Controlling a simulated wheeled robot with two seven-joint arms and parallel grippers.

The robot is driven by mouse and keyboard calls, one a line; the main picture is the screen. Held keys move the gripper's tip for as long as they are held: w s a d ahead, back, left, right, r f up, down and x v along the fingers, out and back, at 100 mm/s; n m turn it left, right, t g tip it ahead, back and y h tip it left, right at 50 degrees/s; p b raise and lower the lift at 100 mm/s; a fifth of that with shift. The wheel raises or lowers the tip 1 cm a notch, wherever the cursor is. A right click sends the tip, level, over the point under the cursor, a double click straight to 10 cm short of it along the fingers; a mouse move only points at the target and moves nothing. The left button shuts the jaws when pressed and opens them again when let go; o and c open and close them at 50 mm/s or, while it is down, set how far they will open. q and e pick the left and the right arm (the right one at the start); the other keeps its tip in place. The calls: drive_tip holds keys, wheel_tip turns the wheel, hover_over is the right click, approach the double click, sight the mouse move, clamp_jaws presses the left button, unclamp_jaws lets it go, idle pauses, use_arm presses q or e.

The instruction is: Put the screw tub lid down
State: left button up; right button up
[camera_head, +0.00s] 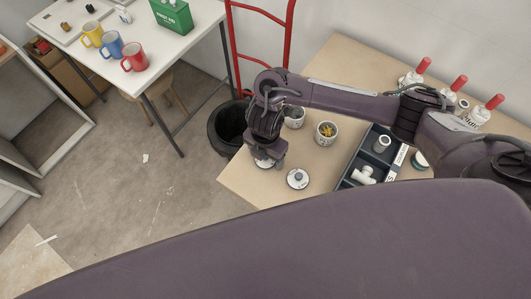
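My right gripper (267,158) points down over the front left part of the wooden table. It is shut on a pale round lid (265,164), the screw tub lid, partly hidden beneath it. I cannot tell whether that lid touches the table. My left gripper is not in view.
A dark divided tray (350,183) with white pipe fittings stands to the right of the lids. Several red-topped bottles (459,85) stand at the back right. The wooden table (241,181) ends just left of my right gripper. A dark bin (226,128) stands beyond that edge.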

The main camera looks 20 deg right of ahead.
drive_tip(key=shift+r+p, duration=0.3)
drive_tip(key=shift+r, duration=0.25)
wheel_tip(320, 180, up, 11)
drive_tip(key=p, duration=0.3)
drive_tip(key=shift+r+p, duration=0.1)
drive_tip(key=shift+p, duration=0.25)
